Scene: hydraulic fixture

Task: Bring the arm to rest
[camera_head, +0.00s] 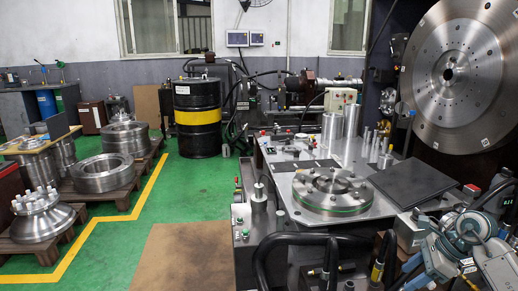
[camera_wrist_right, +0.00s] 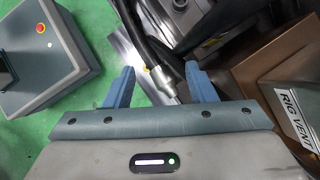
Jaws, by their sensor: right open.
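My right gripper (camera_wrist_right: 161,68) shows in the right wrist view, with its two blue fingers spread apart. A dark hose with a silver metal end fitting (camera_wrist_right: 160,80) lies in the gap between the fingers as seen from the wrist. The fingers stand clear of the fitting on both sides, and its depth below them is hard to judge. In the head view, my right arm (camera_head: 492,255) is folded at the lower right corner, beside the work table. I cannot make out its fingertips clearly there. My left gripper is in neither view.
The metal work table (camera_head: 290,185) carries a round flanged disc (camera_head: 333,187) and a dark plate (camera_head: 413,183). Black hoses (camera_head: 300,240) loop at its front. A box marked RIG VENT (camera_wrist_right: 290,90) stands right of the gripper. Green floor (camera_head: 185,195) is open at left.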

